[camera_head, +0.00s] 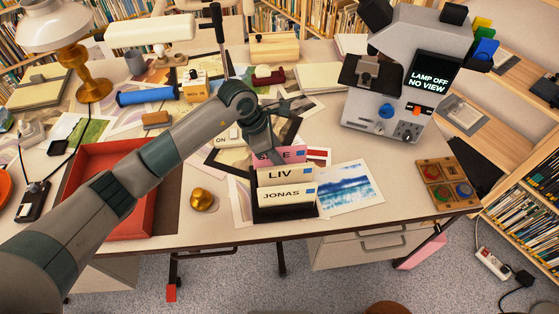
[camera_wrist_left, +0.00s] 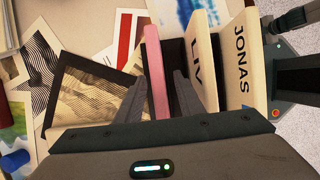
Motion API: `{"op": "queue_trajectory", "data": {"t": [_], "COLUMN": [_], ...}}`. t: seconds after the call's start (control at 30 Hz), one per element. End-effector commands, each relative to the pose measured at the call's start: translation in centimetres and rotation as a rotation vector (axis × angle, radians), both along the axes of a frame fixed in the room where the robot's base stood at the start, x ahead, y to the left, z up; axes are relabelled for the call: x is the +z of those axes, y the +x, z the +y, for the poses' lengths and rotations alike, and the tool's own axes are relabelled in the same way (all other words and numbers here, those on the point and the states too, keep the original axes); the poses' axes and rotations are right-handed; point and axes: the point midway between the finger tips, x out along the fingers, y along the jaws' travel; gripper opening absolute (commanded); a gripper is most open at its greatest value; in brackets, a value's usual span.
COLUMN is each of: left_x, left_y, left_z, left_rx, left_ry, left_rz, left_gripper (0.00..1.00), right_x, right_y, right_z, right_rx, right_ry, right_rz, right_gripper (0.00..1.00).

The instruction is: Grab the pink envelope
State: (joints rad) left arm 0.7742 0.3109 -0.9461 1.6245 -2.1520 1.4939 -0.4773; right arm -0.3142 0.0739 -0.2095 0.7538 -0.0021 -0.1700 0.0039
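The pink envelope (camera_head: 284,153) stands upright in a dark letter holder (camera_head: 285,213), behind cream envelopes marked LIV (camera_head: 277,175) and JONAS (camera_head: 288,193). Its label is partly hidden by my left gripper (camera_head: 274,158), which comes down from above and behind. In the left wrist view my left gripper (camera_wrist_left: 159,80) is open, with one finger on each side of the pink envelope (camera_wrist_left: 155,65). The right-hand finger lies in the gap between the pink envelope and LIV. A narrow gap shows beside that finger; contact with the other is unclear. My right gripper is not in view.
A red tray (camera_head: 112,190) lies left of the holder, with a gold knob-like object (camera_head: 202,198) between. A blue landscape print (camera_head: 349,187) lies right of it, and a microscope-like machine (camera_head: 388,95) stands behind right. Framed prints (camera_wrist_left: 90,95) lie flat beside the envelopes.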

Motion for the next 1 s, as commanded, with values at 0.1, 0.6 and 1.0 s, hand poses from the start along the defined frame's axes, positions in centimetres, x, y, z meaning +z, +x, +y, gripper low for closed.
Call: {"op": "queue_trajectory", "data": {"t": [0.1, 0.6, 1.0], "left_x": [-0.21, -0.35, -0.36], "left_y": [0.01, 0.01, 0.0], "left_z": [0.01, 0.0, -0.01], "left_rx": [0.0, 0.0, 0.0], "left_ry": [0.0, 0.0, 0.0], "left_rz": [0.0, 0.0, 0.0], "left_gripper": [0.34, 0.18, 0.0], "right_x": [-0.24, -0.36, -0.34], "right_y": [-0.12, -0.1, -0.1], "right_z": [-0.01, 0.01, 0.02], "right_rx": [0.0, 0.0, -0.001], "right_ry": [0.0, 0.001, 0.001], "right_rz": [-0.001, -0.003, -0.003], "right_gripper": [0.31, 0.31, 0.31]}}
